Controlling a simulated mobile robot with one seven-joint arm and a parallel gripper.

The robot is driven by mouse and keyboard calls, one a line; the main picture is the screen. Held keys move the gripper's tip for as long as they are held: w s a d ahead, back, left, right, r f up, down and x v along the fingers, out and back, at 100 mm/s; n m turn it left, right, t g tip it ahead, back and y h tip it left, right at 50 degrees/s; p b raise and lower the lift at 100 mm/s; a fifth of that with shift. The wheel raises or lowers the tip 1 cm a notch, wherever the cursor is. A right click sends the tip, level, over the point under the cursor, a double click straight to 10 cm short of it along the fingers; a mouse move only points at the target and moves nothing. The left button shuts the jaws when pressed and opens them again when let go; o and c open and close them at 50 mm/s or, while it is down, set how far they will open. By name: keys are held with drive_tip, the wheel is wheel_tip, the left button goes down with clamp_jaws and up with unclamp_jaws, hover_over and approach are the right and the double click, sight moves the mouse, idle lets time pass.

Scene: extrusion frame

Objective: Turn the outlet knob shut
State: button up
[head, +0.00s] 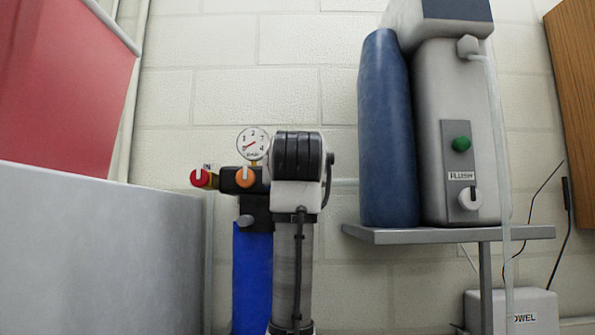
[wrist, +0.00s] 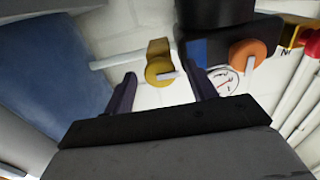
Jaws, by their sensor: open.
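In the wrist view, a yellow knob (wrist: 159,69) with a pale pointer bar sits on the pipe, on the opposite side of the dark regulator body from the red knob; I take it as the outlet knob, though no label shows on it. The bar points right, slightly up. My gripper (wrist: 162,80) is open, its two dark fingers on either side of the knob in the picture. I cannot tell whether they reach it or touch it. In the head view, my arm hides this knob and my gripper tips.
An orange knob (head: 245,177), a red knob (head: 200,178) and a round gauge (head: 253,143) are left of my arm. A blue cylinder (head: 388,130) and a grey tank (head: 445,100) with a green button stand on a shelf (head: 430,236) to the right. A grey panel (head: 100,250) fills the lower left.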

drive_tip(key=shift+w, duration=0.1)
drive_tip(key=c, duration=1)
drive_tip(key=shift+a+m, duration=0.1)
drive_tip(key=shift+m, duration=8.9)
drive_tip(key=o, duration=1)
drive_tip(key=shift+r, duration=0.1)
